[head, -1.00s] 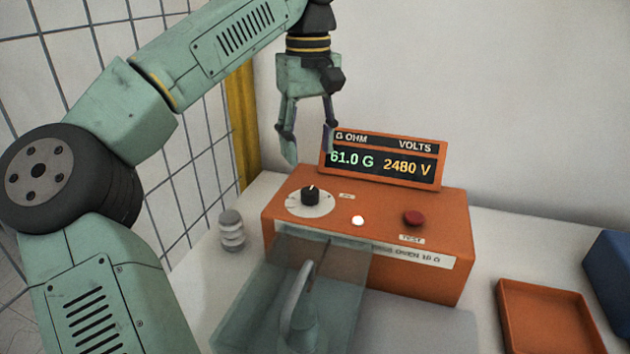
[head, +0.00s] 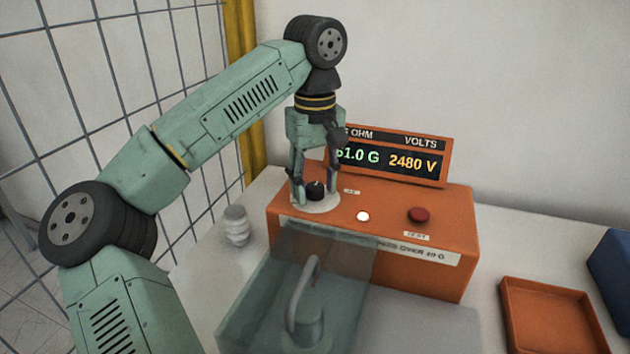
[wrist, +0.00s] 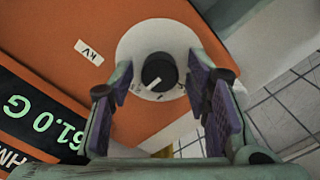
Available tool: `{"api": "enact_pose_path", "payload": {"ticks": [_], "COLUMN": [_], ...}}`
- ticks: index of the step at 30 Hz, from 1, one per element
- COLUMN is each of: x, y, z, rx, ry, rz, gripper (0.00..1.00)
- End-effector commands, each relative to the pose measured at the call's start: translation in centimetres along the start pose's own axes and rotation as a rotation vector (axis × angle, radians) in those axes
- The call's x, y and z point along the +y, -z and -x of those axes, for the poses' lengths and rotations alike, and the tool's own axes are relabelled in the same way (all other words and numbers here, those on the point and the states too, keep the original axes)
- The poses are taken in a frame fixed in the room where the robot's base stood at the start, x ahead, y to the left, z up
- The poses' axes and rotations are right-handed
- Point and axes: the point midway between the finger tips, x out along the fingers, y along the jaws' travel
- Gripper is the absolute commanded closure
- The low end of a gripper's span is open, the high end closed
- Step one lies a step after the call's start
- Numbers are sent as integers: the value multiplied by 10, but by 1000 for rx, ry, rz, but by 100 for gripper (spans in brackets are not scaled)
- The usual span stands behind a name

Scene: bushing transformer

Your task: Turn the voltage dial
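The voltage dial (head: 316,190) is a black knob with a white pointer line on a round white plate, at the left of the orange tester's top. The wrist view shows the knob (wrist: 158,72) beside a "kV" label. My gripper (head: 316,198) points down at the dial with one finger on either side of the knob. In the wrist view my gripper (wrist: 163,90) is open, with clear gaps between its pads and the knob. The tester's display (head: 390,158) reads 61.0 G and 2480 V, its left end partly hidden by my gripper.
A red button (head: 420,215) and a lit white lamp (head: 363,216) are on the tester's top. A clear box (head: 245,318) with a grey handled part stands in front. A ribbed insulator (head: 236,226) stands at left; an orange tray (head: 552,318) and blue bin (head: 612,265) are at right.

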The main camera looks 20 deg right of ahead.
Motion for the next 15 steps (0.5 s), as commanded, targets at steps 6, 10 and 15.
{"api": "enact_pose_path", "payload": {"ticks": [6, 10, 15], "x": [0, 0, 0], "y": [0, 0, 0], "z": [0, 0, 0], "rx": [0, 0, 0], "ry": [0, 0, 0], "rz": [0, 0, 0], "gripper": [73, 81, 93]}}
